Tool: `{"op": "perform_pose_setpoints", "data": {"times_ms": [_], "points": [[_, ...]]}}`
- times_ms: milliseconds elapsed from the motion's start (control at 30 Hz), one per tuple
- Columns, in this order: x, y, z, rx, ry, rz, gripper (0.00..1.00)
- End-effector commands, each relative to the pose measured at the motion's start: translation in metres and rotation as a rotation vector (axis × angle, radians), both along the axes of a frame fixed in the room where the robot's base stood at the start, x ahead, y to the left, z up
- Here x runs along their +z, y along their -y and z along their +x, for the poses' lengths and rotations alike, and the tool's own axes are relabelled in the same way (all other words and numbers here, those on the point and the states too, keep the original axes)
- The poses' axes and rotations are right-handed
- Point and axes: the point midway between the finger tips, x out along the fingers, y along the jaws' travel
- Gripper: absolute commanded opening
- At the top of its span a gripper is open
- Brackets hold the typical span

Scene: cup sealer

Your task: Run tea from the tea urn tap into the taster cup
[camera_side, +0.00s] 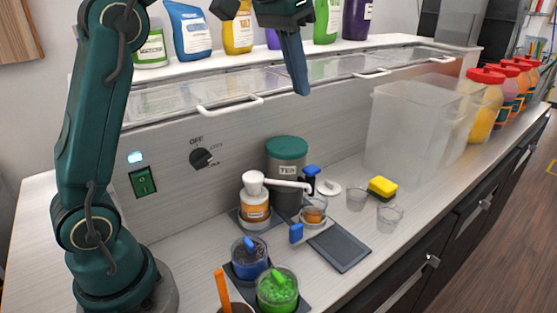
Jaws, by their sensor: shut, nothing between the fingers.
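The tea urn (286,158) is a grey canister with a green lid and a "TEA" label, standing against the counter's back panel. A blue tap handle (311,171) shows at its right side. A small clear cup (314,214) with amber-brown contents stands in front of the urn, below a white spout. Two clear, empty-looking cups, one (357,199) behind the other (390,215), stand to the right; I cannot tell which cup is the taster cup. My gripper (302,92) is shut and empty, pointing down, high above the urn and apart from everything.
A white pump bottle (255,208) stands left of the urn, its spout reaching right. A blue tub (249,258) and a green tub (278,290) are in front.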

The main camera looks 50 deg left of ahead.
Motion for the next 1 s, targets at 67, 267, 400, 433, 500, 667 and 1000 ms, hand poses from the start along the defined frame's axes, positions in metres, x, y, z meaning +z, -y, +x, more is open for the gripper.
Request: {"op": "perform_pose_setpoints", "data": {"times_ms": [67, 267, 400, 433, 500, 667, 1000], "points": [[-0.008, -0.002, 0.005, 0.005, -0.020, -0.002, 0.00], [-0.014, -0.004, 0.007, 0.009, -0.040, -0.005, 0.00], [-0.014, -0.004, 0.007, 0.009, -0.039, -0.005, 0.00], [-0.014, -0.004, 0.006, 0.009, -0.039, -0.004, 0.00], [-0.014, -0.004, 0.006, 0.009, -0.039, -0.005, 0.00], [-0.019, -0.004, 0.008, 0.009, -0.041, -0.005, 0.00], [-0.053, -0.003, 0.017, 0.009, -0.043, -0.005, 0.00]]}}
